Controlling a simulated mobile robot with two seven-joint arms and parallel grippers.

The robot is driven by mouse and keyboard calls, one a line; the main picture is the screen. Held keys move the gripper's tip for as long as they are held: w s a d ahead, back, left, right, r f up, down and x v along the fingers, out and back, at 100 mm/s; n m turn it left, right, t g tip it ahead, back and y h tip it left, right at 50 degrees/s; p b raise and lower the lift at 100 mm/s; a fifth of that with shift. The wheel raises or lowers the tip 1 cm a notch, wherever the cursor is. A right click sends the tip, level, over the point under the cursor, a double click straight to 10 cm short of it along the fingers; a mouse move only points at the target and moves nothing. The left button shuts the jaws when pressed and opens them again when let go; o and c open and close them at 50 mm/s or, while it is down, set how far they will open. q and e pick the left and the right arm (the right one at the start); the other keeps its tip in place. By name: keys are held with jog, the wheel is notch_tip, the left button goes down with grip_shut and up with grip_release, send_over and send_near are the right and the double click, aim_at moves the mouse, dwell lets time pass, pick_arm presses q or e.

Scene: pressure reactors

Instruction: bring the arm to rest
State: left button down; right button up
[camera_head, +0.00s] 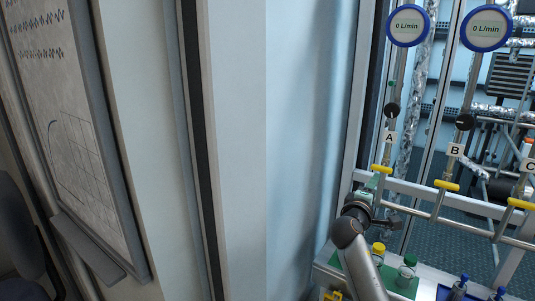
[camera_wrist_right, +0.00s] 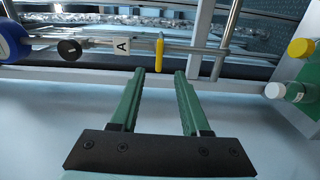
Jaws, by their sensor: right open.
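My right arm comes up from the bottom of the head view, and its gripper (camera_head: 374,184) is just below the yellow handle (camera_head: 382,169) of line A. In the right wrist view the gripper (camera_wrist_right: 159,73) is open, with its two green fingers apart and nothing between them. The yellow handle (camera_wrist_right: 159,52) shows just beyond the fingertips, in line with the gap. I cannot tell whether the fingers touch the pipe. My left gripper is not in view.
Flow gauges (camera_head: 408,26) reading 0 L/min stand above lines A and B. Blue-topped bottles (camera_head: 459,287) are farther right. A whiteboard (camera_head: 75,120) hangs at left.

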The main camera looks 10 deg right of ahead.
jog(key=s+a+f+y+p, duration=0.3)
jog(key=s+a+f+y, duration=0.3)
jog(key=f, duration=0.6)
jog(key=s+a+f+y+p, duration=0.2)
jog(key=s+a+f+y, duration=0.2)
jog(key=s+a+f, duration=0.55)
jog(key=s+a+f+m+g+y+p, duration=0.1)
jog(key=s+a+f+m+y, duration=0.1)
jog(key=s, duration=0.4)
jog(key=s+a+f+m+g+y+p, duration=0.1)
jog(key=s+a+f+m+y, duration=0.1)
jog(key=s+a, duration=0.3)
jog(key=s+a+f+m+y+p, duration=0.1)
jog(key=s+a+f+m, duration=0.1)
jog(key=s, duration=0.6)
jog(key=shift+a+f+g+y, duration=0.4)
jog(key=shift+a+f, duration=0.2)
jog(key=shift+a, duration=0.4)
